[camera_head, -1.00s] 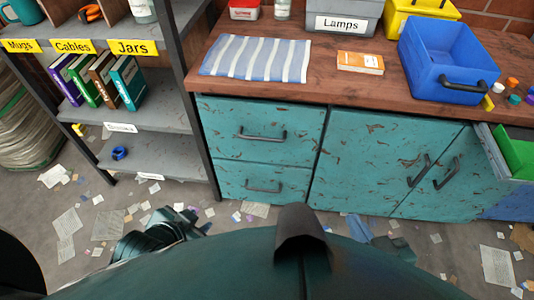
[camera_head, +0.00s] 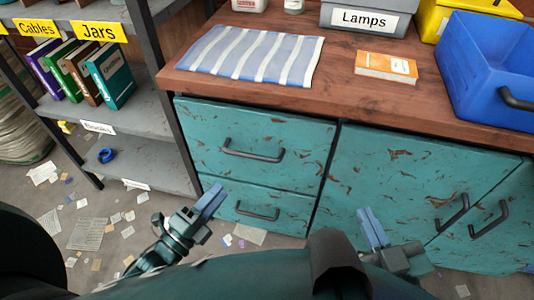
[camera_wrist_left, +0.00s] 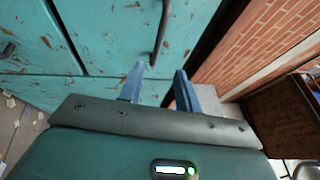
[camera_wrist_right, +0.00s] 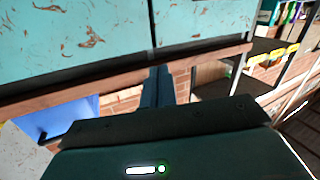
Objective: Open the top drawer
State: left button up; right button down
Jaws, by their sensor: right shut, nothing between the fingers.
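The top drawer (camera_head: 215,130) is a teal, chipped-paint front at the left of the cabinet, under the wooden top. It is closed. Its dark bar handle (camera_head: 252,152) also appears to show in the left wrist view (camera_wrist_left: 161,30). My left gripper (camera_head: 210,202) is open and empty, in front of the lower left of the drawers and below the top handle; in the left wrist view its two fingers (camera_wrist_left: 157,88) stand apart, short of the handle. My right gripper (camera_head: 372,228) is shut and empty, in front of the cabinet door.
The bottom drawer (camera_head: 290,208) is closed, with its own handle (camera_head: 257,212). A grey shelf unit (camera_head: 150,160) with books stands close at left. The countertop holds a striped cloth (camera_head: 250,52), an orange book (camera_head: 385,66) and a blue bin (camera_head: 485,75). Paper litters the floor.

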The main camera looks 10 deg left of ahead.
aim_at(251, 155)
pick_arm(q)
jog(key=b+x, duration=0.1)
jog(key=x, duration=0.8)
jog(key=b+x, duration=0.1)
jog(key=x, duration=0.3)
jog(key=shift+w+d+f+b, duration=0.1)
jog(key=shift+w+f+b, duration=0.15)
jog(key=shift+b, duration=0.05)
pick_arm(e)
jog(key=shift+a+n+t+y, duration=0.7)
jog(key=shift+n+y, duration=0.1)
jog(key=shift+y, duration=0.2)
pick_arm(q)
jog(key=shift+c, duration=0.5)
grip_shut()
